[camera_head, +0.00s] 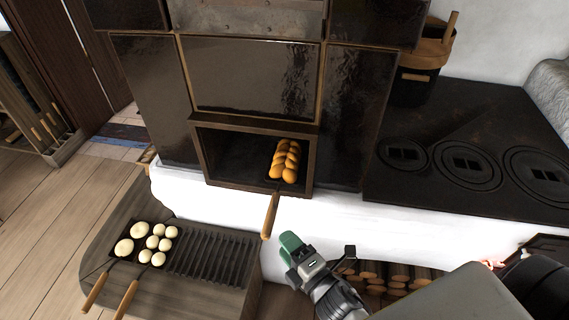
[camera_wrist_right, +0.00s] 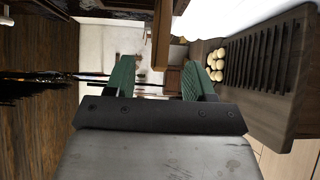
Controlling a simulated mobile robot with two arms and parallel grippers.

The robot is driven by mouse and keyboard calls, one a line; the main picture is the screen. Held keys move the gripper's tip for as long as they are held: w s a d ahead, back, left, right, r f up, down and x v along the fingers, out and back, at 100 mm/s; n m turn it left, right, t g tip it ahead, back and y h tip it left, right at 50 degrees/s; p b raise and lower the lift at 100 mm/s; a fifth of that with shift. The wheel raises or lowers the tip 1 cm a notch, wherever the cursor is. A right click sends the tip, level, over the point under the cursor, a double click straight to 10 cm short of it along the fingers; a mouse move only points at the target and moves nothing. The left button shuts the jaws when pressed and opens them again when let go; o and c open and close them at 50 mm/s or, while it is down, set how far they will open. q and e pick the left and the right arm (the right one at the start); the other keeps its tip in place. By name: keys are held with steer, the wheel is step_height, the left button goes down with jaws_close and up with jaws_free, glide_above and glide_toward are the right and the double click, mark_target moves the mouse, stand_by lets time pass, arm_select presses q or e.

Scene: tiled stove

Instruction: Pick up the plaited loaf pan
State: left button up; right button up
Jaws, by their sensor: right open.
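The plaited loaf pan (camera_head: 270,214) is in the open stove compartment. A golden plaited loaf (camera_head: 285,161) covers most of its dark tray, and its wooden handle sticks out over the white ledge. My right gripper (camera_head: 291,249) is in front of the stove, just below and right of the handle's end, apart from it. In the right wrist view my right gripper (camera_wrist_right: 160,78) has its two green fingers spread, with nothing between the tips. A wooden bar, apparently the handle (camera_wrist_right: 162,35), comes down from the top edge, beyond the finger gap. My left gripper is not in view.
A wooden bench (camera_head: 208,291) at lower left bears a slatted rack and pans of pale round buns (camera_head: 158,242). The dark cooktop (camera_head: 460,130) is at right, with a wooden tub (camera_head: 425,60) behind. Firewood (camera_head: 395,278) lies below the white ledge (camera_head: 340,220).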

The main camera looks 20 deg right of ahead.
mark_target(268, 225)
steer(key=p+x, duration=0.1)
steer(key=x, duration=0.6)
steer(key=shift+w+a, duration=0.3)
steer(key=shift+s, duration=0.1)
steer(key=shift+c, duration=0.5)
jaws_close()
